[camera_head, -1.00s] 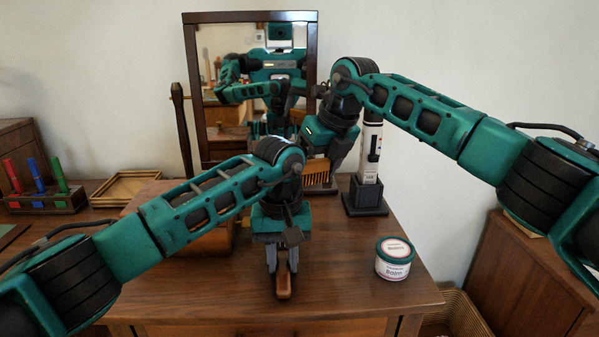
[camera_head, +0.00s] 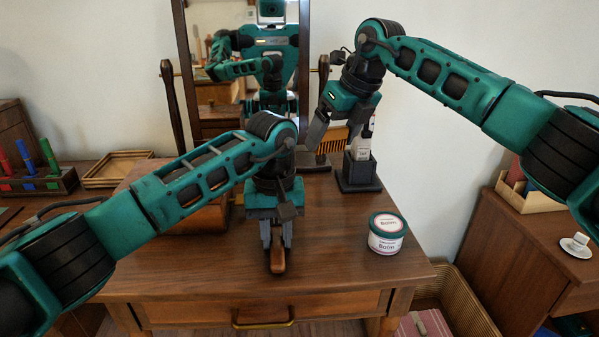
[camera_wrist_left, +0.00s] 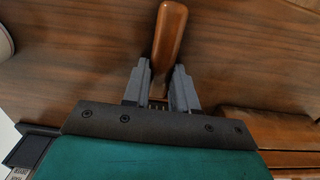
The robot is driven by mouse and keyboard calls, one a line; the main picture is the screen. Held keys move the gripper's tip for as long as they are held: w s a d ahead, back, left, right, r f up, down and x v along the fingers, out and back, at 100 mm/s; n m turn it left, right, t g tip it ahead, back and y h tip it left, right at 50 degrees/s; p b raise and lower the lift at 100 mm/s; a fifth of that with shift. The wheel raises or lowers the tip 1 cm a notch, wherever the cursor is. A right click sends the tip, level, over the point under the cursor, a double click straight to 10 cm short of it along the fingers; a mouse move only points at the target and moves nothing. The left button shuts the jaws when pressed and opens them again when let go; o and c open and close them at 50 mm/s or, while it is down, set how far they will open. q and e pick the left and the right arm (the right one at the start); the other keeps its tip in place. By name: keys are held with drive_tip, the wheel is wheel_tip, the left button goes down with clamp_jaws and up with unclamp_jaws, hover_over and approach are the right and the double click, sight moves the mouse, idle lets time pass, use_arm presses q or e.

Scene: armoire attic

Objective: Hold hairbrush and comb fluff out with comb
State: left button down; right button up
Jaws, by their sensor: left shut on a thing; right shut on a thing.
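The hairbrush shows as a brown wooden handle (camera_head: 278,262) that sticks out toward me from my left gripper (camera_head: 277,240). This gripper is shut on it, low over the front of the dresser top. In the left wrist view the handle (camera_wrist_left: 170,38) runs out between the two fingers; the brush head is mostly hidden under the gripper. The comb (camera_head: 334,139) is orange with teeth, at the back near the mirror foot. My right gripper (camera_head: 334,132) is shut on it, behind and to the right of the left wrist. I cannot make out fluff.
A round tin (camera_head: 386,235) stands on the dresser top (camera_head: 335,235) at right. A dark stand (camera_head: 358,174) with a white device is at the back right, close to the right gripper. The mirror (camera_head: 185,60) stands behind. A wooden box (camera_head: 195,215) is behind the left forearm.

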use_arm(q)
drive_tip(key=c, duration=0.8)
unclamp_jaws()
